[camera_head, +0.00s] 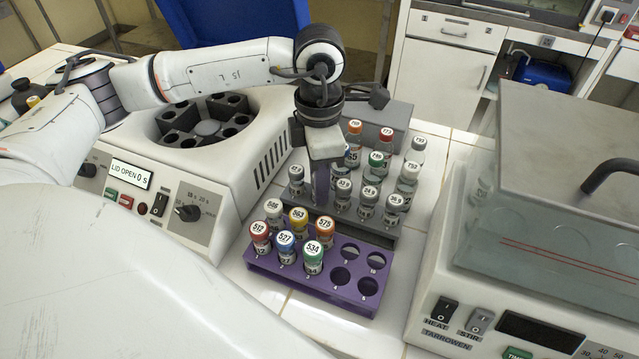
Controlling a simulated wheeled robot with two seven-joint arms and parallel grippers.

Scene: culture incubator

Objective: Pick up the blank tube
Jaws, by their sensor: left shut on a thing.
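My left gripper (321,185) reaches down over the grey rack (368,229) from above. It is shut on a tube at the front left of that rack; the fingers hide most of this tube, and I cannot read its cap. Grey-capped tubes stand close by: one (296,180) just left of the fingers, and several to the right, such as one (369,200) and another (393,208). I cannot tell from their caps which tube is blank. My right gripper is not in view.
A purple rack (325,292) in front holds several tubes with coloured caps and has empty holes at its right end. An open centrifuge (207,128) stands left of the grey rack. A heater-stirrer bath (480,285) with a lid (560,140) stands at right.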

